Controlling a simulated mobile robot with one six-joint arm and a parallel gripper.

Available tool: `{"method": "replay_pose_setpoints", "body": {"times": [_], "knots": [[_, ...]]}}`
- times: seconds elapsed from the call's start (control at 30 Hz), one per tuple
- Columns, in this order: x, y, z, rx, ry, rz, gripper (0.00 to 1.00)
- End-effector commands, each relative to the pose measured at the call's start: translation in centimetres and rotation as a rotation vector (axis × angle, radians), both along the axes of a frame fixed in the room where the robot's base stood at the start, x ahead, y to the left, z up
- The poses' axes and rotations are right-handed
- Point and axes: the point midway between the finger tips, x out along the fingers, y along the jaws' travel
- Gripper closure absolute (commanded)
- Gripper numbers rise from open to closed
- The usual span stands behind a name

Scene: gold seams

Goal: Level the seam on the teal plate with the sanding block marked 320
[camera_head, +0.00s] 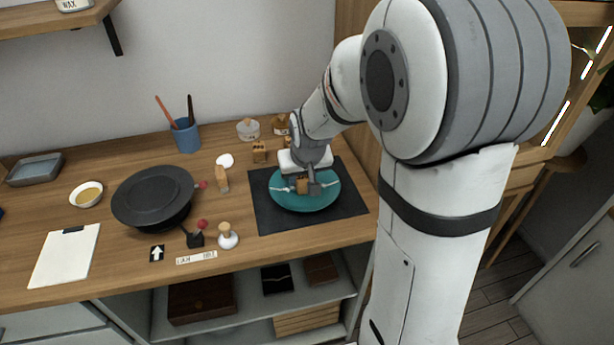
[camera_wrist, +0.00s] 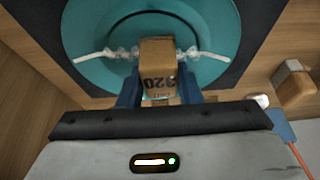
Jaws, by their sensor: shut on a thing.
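The teal plate (camera_head: 312,202) lies on a dark mat (camera_head: 267,214) on the wooden bench; it also shows in the wrist view (camera_wrist: 215,25). A whitish, lumpy seam (camera_wrist: 207,55) runs across the plate. My gripper (camera_head: 308,187) is over the plate, shut on a tan block (camera_wrist: 158,55). The block's face reads 320 in the wrist view, and the blue fingers (camera_wrist: 160,88) are on both sides of it. The block sits over the middle of the seam and hides that part. I cannot tell whether it touches the seam.
A black round stand (camera_head: 155,195), a white knobbed tool (camera_head: 228,236), a blue cup with tools (camera_head: 186,135) and a clipboard (camera_head: 65,255) are further left. A clear jar (camera_head: 248,129) stands at the back.

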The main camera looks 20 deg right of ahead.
Motion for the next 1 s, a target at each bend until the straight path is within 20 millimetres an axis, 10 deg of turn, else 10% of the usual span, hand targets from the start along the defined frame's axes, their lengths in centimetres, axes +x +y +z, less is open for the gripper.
{"method": "replay_pose_setpoints", "body": {"times": [1.0], "knots": [[0.5,2.9,-0.1,0.0,0.002,-0.001,0.87]]}}
